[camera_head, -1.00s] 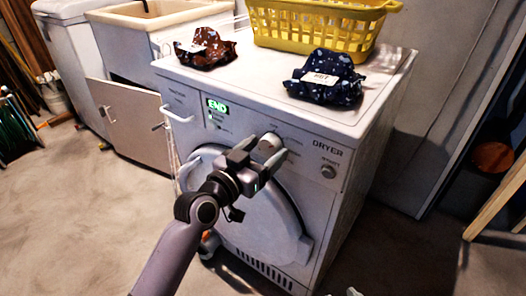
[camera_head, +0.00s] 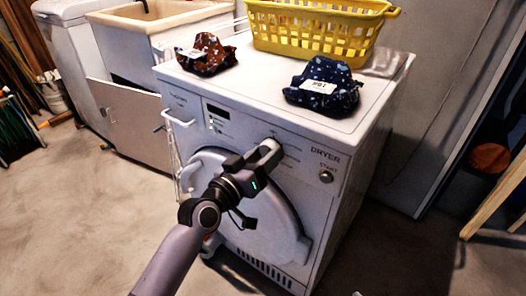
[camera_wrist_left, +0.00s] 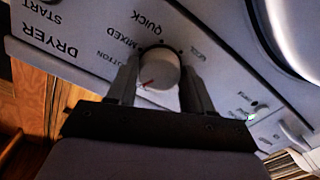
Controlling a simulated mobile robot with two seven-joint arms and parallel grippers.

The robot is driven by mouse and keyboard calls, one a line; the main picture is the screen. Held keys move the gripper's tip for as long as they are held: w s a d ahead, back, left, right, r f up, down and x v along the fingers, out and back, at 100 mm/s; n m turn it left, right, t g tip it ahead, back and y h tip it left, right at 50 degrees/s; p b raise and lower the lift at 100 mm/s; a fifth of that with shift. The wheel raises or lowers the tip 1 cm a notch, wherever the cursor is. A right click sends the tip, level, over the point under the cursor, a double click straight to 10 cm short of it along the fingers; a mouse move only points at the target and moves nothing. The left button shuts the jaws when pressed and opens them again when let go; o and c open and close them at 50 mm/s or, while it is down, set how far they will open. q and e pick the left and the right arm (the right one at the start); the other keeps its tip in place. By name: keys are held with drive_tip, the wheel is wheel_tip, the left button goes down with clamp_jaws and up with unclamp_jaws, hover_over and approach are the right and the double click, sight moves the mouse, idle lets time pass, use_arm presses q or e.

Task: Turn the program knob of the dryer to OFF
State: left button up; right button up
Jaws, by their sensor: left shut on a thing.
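The white dryer (camera_head: 255,228) stands in front of me. Its round program knob (camera_wrist_left: 158,70) shows in the left wrist view between the two fingers of my left gripper (camera_wrist_left: 158,88). The gripper is shut on the knob. A short red mark is on the knob's face, toward the gripper's palm side. Labels such as QUICK and MIXED are printed around it. In the head view my left gripper (camera_head: 268,155) is at the control panel and hides the knob. The panel's display (camera_head: 217,119) looks dark. My right gripper is not in view.
A START button (camera_head: 326,176) is right of the knob. On the dryer top are a yellow basket (camera_head: 318,32), a brown patterned cloth (camera_head: 206,56) and a dark blue one (camera_head: 322,88). A sink cabinet (camera_head: 165,25) stands at the left. The floor in front is mostly clear.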

use_arm(q)
drive_tip(key=shift+r+n+p, duration=0.1)
drive_tip(key=shift+n+p, duration=0.25)
drive_tip(key=shift+n, duration=0.55)
drive_tip(key=n+p, duration=0.1)
drive_tip(key=n, duration=0.2)
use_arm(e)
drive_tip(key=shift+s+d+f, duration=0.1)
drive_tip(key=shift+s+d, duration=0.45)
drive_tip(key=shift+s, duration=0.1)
use_arm(q)
drive_tip(key=shift+n, duration=0.3)
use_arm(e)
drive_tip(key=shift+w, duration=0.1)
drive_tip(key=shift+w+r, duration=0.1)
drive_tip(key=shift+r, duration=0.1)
use_arm(q)
drive_tip(key=o, duration=1)
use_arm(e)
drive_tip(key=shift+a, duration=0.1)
